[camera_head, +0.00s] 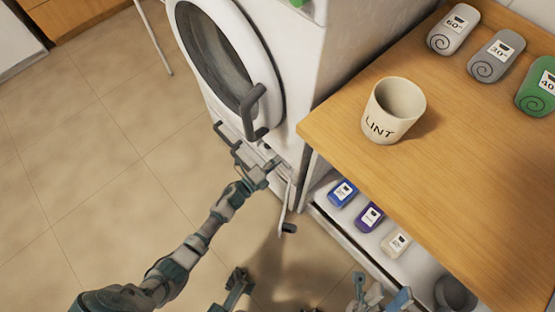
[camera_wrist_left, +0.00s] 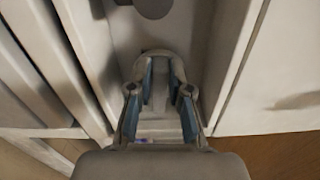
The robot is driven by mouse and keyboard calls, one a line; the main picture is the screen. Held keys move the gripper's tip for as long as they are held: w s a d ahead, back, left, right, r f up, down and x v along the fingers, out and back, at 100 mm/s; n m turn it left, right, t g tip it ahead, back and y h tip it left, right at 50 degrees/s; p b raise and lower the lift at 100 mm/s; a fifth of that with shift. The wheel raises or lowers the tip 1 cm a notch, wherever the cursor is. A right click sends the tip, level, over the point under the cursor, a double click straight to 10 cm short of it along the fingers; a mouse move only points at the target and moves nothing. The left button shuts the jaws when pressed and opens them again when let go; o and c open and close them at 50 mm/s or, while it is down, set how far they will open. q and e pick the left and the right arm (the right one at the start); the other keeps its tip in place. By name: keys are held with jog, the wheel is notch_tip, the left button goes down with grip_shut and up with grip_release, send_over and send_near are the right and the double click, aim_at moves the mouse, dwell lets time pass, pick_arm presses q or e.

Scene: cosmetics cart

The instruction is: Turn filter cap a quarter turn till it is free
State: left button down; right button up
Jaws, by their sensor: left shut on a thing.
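The washing machine (camera_head: 308,80) stands at the centre of the head view, with its lower compartment open. My left gripper (camera_head: 268,168) reaches into this low area. In the left wrist view, my left gripper (camera_wrist_left: 162,82) has its blue-padded fingers closed on the upright grip of the pale grey filter cap (camera_wrist_left: 160,58). The cap sits inside the recess, and the fingers hide part of it. I cannot tell its turn angle. In the head view my own gripper hides the cap. My right gripper (camera_head: 378,292) is at the bottom edge, fingers apart and empty.
A flap with a dark handle (camera_head: 289,228) hangs below the compartment. The machine's round door (camera_head: 215,45) has a grey handle. A wooden counter (camera_head: 450,180) at right bears a LINT cup (camera_head: 380,128) and several labelled items. Coloured packs (camera_head: 342,193) lie on the shelf below.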

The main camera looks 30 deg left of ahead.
pick_arm(q)
jog(key=shift+w+a, duration=0.1)
jog(key=shift+a, duration=0.25)
jog(key=c, duration=1.2)
grip_release()
jog(key=shift+o, duration=0.6)
jog(key=shift+f, duration=0.1)
jog(key=v, duration=1.2)
